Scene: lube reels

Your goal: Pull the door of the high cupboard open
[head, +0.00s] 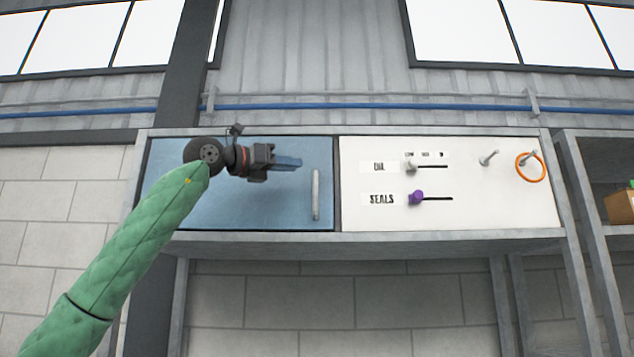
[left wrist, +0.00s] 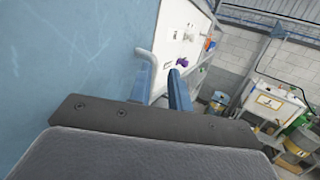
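The high cupboard has a blue door (head: 215,205) on its left half, and the door looks closed. A grey vertical bar handle (head: 316,194) stands near the door's right edge. My left gripper (head: 298,163) is in front of the door, pointing right, a little left of the handle's upper end. In the left wrist view the two blue fingers (left wrist: 160,90) are apart with a gap between them, and the handle (left wrist: 147,60) shows beyond the finger nearer the door. Whether they touch cannot be told. My right gripper is not in view.
Right of the door is a white panel (head: 450,212) with OIL and SEALS sliders, a purple knob (head: 416,198), pegs and an orange ring (head: 518,169). An open shelf with a brown box (head: 620,207) stands far right. Below the cupboard is open space.

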